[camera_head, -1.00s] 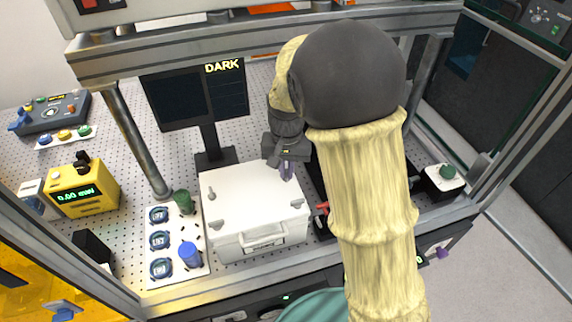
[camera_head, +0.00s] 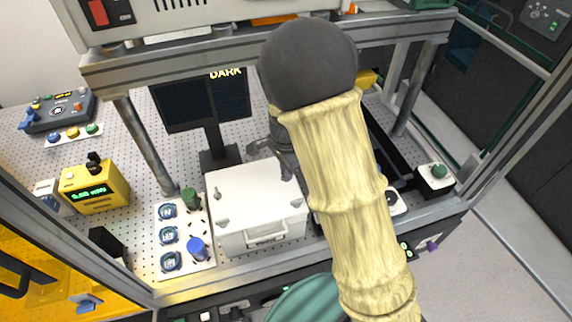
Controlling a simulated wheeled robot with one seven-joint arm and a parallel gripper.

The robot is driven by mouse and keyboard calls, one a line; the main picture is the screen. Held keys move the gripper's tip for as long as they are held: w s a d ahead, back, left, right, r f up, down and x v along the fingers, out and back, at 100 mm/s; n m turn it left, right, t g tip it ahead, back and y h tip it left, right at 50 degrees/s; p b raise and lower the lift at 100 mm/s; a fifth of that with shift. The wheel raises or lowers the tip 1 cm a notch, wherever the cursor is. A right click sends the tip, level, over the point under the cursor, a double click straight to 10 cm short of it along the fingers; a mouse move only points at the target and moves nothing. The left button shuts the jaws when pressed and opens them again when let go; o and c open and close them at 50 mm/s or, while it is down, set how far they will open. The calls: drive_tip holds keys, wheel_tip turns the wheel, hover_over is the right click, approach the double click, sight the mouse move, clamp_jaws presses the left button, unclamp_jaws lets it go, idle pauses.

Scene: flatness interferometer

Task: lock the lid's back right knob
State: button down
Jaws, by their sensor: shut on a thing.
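The white box (camera_head: 262,236) stands on the perforated bench, its white lid (camera_head: 255,200) closed on top. Small grey knobs sit at the lid's corners: the back left knob (camera_head: 217,192), the front left knob (camera_head: 223,222) and the front right knob (camera_head: 296,204). My gripper (camera_head: 287,172) points down at the lid's back right corner. Its fingers are shut on the back right knob, which they hide. How far that knob is turned cannot be seen. My forearm covers the area just right of the box.
A dark monitor (camera_head: 203,105) reading "DARK" stands behind the box. A white plate (camera_head: 190,270) with blue-ringed sockets, a green cap (camera_head: 190,198) and a blue cap (camera_head: 198,250) lies left. Metal frame posts (camera_head: 148,150) and an overhead beam surround the workspace.

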drive_tip(key=shift+w+r+m+p, duration=0.1)
drive_tip(key=shift+m+p, duration=0.6)
drive_tip(key=shift+m, duration=0.5)
drive_tip(key=c, duration=1.6)
unclamp_jaws()
drive_tip(key=shift+o, duration=0.2)
wheel_tip(320, 180, up, 17)
drive_tip(key=b, duration=0.2)
drive_tip(key=shift+r+b, duration=0.15)
drive_tip(key=shift+b, duration=0.2)
